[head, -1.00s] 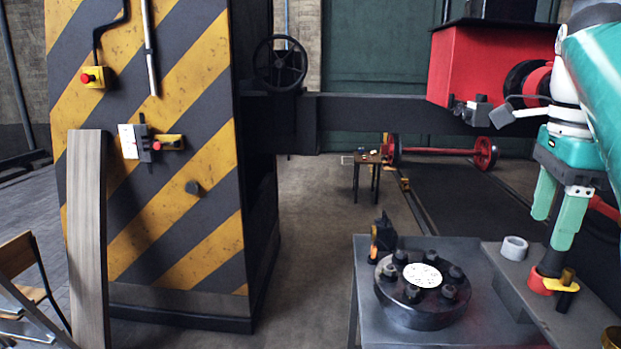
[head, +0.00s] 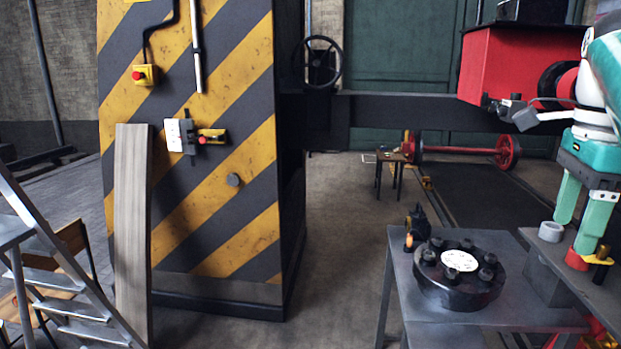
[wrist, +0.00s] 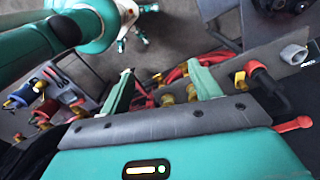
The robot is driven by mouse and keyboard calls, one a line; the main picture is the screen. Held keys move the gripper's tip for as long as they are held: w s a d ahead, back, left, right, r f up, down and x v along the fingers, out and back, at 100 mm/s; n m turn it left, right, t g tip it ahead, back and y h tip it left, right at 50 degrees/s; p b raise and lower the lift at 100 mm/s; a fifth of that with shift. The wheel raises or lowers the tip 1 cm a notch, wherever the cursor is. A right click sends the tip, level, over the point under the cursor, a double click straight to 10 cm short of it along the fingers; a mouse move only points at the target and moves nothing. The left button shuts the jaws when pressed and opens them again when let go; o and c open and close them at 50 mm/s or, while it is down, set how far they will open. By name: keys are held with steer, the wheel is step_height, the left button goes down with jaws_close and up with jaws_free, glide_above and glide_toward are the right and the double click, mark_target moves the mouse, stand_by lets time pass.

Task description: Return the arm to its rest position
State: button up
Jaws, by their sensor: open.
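My teal arm rises out of the head view at the upper right.
A yellow-and-black striped column (head: 215,225) stands at the left, with a metal ladder (head: 75,270) in front. A small stool (head: 392,160) stands behind. The floor between column and bench is clear.

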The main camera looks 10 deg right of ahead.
steer(key=a+f+n+t, duration=0.5)
steer(key=a+f+n, duration=1.9)
steer(key=f, duration=0.2)
steer(key=shift+s+a+t, duration=0.2)
steer(key=shift+a+t, duration=0.1)
steer(key=shift+f, duration=0.1)
steer(key=shift+c, duration=0.2)
steer(key=c, duration=0.5)
steer(key=shift+d, duration=0.15)
steer(key=shift+c, duration=0.2)
